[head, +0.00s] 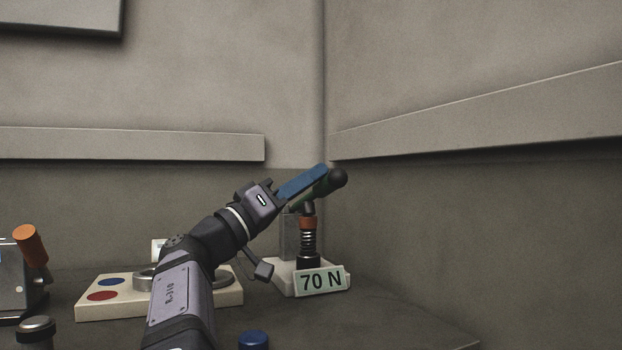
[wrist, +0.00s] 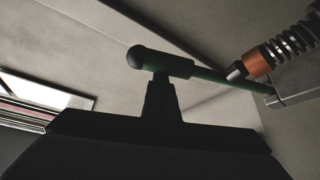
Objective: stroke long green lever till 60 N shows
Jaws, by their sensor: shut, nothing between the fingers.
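The long green lever (head: 308,199) ends in a black knob and stands on a pale base in the head view. The lever also crosses the upper part of the wrist view (wrist: 207,74), its knob at the left end. My gripper (head: 318,172) is shut and empty, its blue fingers beside the lever near the knob. In the wrist view its dark fingertips (wrist: 161,80) appear to meet the lever just right of the knob; contact is hard to confirm. The display (head: 321,281) on the base's front reads 70 N. My gripper hides part of the lever in the head view.
A spring with an orange collar (head: 308,224) stands under the lever. A pale board (head: 105,311) with blue and red discs lies left, partly behind my arm. An orange-handled device (head: 30,245) is at far left. A blue knob (head: 253,340) is in front. The table's right front is clear.

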